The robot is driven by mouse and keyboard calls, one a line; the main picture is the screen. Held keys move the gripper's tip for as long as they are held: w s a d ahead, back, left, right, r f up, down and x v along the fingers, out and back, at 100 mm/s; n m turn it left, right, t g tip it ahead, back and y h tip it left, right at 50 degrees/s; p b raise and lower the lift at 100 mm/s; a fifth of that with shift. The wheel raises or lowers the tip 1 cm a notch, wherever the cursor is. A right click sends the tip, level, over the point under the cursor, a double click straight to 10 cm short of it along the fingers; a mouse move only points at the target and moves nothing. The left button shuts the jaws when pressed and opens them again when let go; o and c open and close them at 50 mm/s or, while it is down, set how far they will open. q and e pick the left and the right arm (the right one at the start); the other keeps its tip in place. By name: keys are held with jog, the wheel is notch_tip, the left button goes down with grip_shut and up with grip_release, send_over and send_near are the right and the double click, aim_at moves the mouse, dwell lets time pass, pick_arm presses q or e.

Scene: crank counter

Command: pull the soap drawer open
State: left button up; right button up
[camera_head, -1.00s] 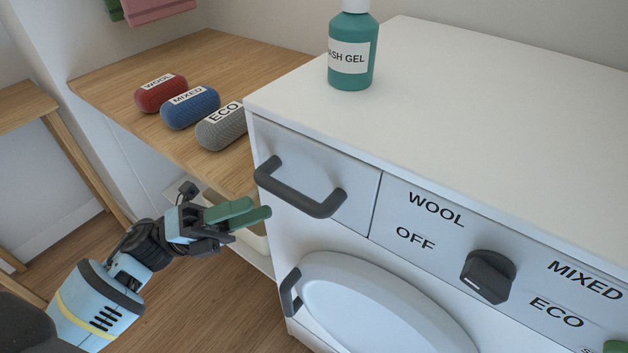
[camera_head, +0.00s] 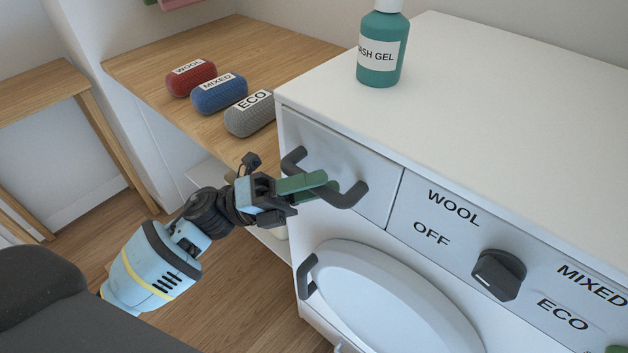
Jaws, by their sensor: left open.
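The soap drawer (camera_head: 358,163) is a white panel at the upper left of the washer front, and it looks flush with the front. Its dark grey bar handle (camera_head: 346,198) is partly hidden behind my fingers. My left gripper (camera_head: 322,186) has green fingers and is open. Its fingertips overlap the middle of the handle in the picture; I cannot tell whether they touch it or stand around it.
A green wash gel bottle (camera_head: 381,48) stands on the white washer top (camera_head: 480,90). The dial (camera_head: 498,274) and round door (camera_head: 390,300) are on the front. Red, blue and grey rolls (camera_head: 220,94) lie on the wooden counter (camera_head: 150,75).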

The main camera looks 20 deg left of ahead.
pick_arm(q)
jog(key=c, duration=0.9)
